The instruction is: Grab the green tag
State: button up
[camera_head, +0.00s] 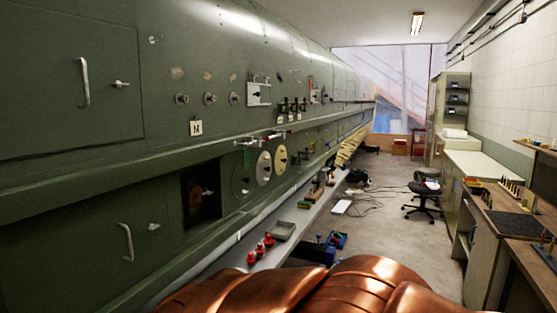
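A small green tag (246,158) appears to hang on the side of the green fuselage wall (60,195), below a ledge. It is left of a round white disc (264,167) and a round yellowish disc (280,159). It is small in the view, so I cannot tell how it is attached. My gripper is not in view. Copper-coloured parts of my own body fill the bottom middle of the view.
A low shelf along the fuselage holds several red items (260,249), a grey tray (281,231) and small parts. A black office chair (425,190) stands on the right near workbenches (470,165). Cables (375,195) lie on the floor; the aisle between is partly clear.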

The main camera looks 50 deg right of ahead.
aim_at(245, 154)
jog(key=z, duration=1.9)
jog(key=k, duration=1.15)
jog(key=z, duration=0.6)
jog(key=i, duration=0.65)
jog(key=u, duration=0.55)
jog(key=i, duration=1.2)
jog(key=u, duration=1.65)
jog(key=i, duration=0.65)
jog(key=u, duration=0.65)
